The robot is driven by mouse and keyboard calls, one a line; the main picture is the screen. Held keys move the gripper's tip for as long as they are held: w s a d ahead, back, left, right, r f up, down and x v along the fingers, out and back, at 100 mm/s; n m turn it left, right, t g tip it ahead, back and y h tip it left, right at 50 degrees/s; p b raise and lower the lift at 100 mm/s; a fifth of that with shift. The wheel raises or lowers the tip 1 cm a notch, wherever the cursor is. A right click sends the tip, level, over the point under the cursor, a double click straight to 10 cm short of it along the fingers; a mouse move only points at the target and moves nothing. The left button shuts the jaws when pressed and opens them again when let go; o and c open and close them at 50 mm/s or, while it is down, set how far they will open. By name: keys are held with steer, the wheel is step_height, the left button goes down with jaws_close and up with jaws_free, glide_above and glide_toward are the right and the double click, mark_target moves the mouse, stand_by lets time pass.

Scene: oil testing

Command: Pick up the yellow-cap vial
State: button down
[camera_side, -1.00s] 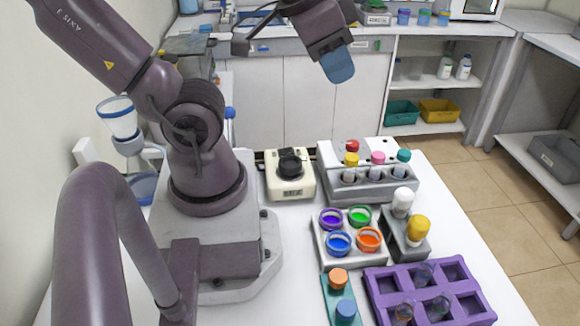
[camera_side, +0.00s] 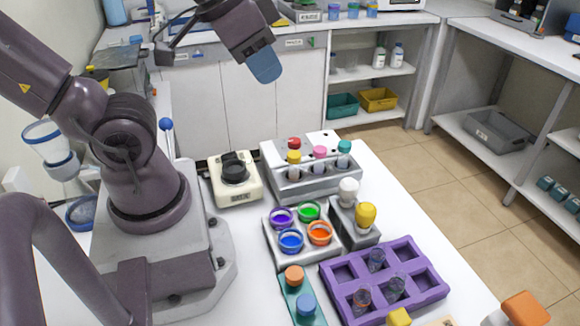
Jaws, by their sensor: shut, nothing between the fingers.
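A yellow-cap vial (camera_side: 294,163) stands upright in the front row of a grey rack (camera_side: 325,185). A pink-cap vial (camera_side: 319,158) and a teal-cap vial (camera_side: 343,153) stand to its right, and a red-cap vial (camera_side: 294,143) is behind it. A larger bottle with a yellow cap (camera_side: 366,214) stands in a separate dark grey holder in front. My gripper (camera_side: 265,67), with blue fingertips, is shut and empty, high above the bench and behind the rack in the picture. It is well apart from the vials.
A cream device (camera_side: 252,188) with a black top is left of the rack. A white-cap bottle (camera_side: 348,190), a tray of coloured cups (camera_side: 278,246) and a purple rack (camera_side: 419,280) are in front. An orange-capped item (camera_side: 526,308) is at the lower right.

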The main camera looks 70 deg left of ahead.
stand_by(0.4)
steer(key=c, duration=1)
jaws_free()
steer(key=shift+c, duration=0.2)
